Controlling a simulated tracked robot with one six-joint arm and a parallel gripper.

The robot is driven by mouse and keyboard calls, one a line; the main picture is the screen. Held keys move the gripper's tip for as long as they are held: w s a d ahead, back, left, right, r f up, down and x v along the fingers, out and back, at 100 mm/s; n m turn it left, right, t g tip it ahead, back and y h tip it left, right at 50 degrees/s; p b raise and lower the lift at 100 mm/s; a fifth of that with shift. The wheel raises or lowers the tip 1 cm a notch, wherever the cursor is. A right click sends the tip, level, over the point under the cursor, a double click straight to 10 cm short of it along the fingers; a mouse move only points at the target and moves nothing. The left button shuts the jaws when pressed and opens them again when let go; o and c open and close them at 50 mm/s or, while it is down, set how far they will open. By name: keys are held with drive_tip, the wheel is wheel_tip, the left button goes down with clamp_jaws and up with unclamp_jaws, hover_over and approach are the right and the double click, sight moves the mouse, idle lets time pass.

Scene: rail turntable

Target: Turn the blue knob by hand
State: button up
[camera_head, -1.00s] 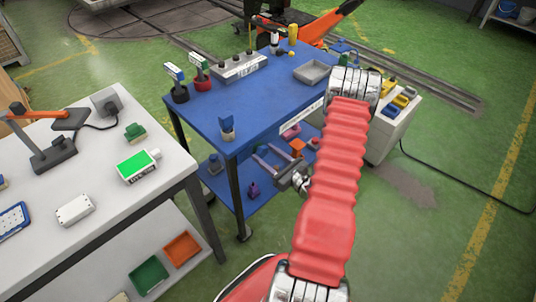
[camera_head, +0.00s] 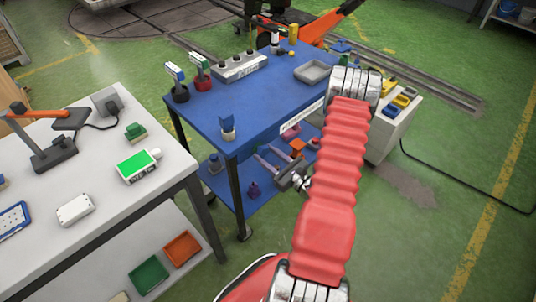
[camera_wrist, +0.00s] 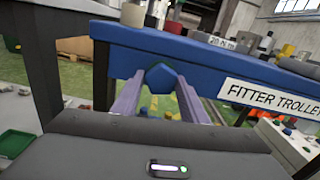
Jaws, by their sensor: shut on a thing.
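The blue knob (camera_wrist: 162,77) shows in the wrist view as a faceted blue piece just below the front edge of the blue trolley (camera_wrist: 215,62). My gripper (camera_wrist: 158,82) has its two pale purple fingers on either side of the knob and is shut on it. In the head view my gripper (camera_head: 264,153) reaches in below the trolley's top, near its front edge. The knob cannot be made out in the head view. Its contact with the fingertips is too small to see clearly.
A white table (camera_head: 105,180) is at left. The green floor at right is open, crossed by a black cable (camera_head: 450,178).

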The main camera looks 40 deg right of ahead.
drive_tip(key=shift+d, duration=0.2)
drive_tip(key=o, duration=1)
drive_tip(key=shift+a, duration=0.1)
drive_tip(key=shift+s, duration=0.15)
drive_tip(key=s, duration=1.3)
drive_tip(key=shift+s+d, duration=0.2)
drive_tip(key=shift+s, duration=0.05)
